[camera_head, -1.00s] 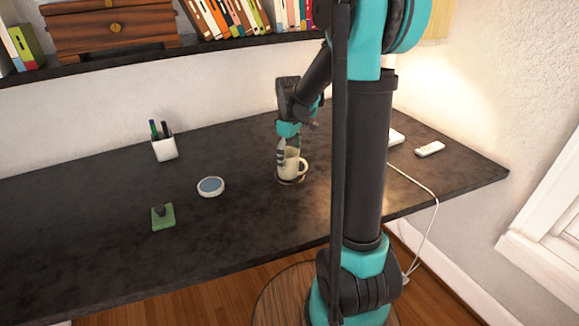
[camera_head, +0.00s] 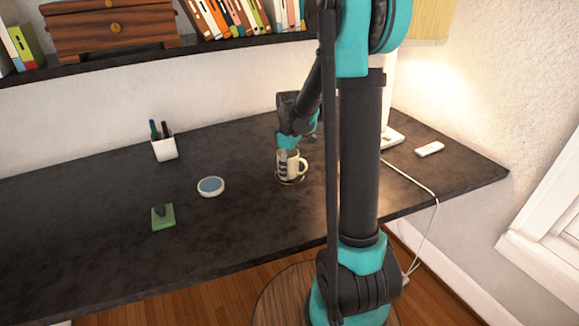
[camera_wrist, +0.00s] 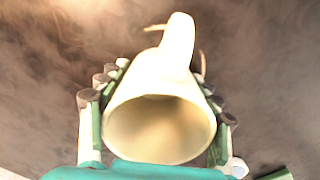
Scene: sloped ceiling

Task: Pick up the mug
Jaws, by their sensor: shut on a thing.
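The mug (camera_head: 293,162) is cream-white and stands upright on or just above a round coaster (camera_head: 291,182) on the dark desk. Its handle points to the right in the head view. My gripper (camera_head: 288,160) is around the mug's body from above and shut on it. In the wrist view, the fingers of my gripper (camera_wrist: 157,108) press on both sides of the mug (camera_wrist: 158,95), with its open mouth facing the camera and its handle at the top. I cannot tell whether the mug touches the coaster.
On the desk (camera_head: 100,230) are a white pen cup (camera_head: 165,149), a round blue-topped disc (camera_head: 210,187), a green pad with a dark knob (camera_head: 163,216) and a white remote (camera_head: 430,149). A lamp base (camera_head: 391,138) and cable (camera_head: 420,185) are at right. A shelf (camera_head: 130,61) hangs behind.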

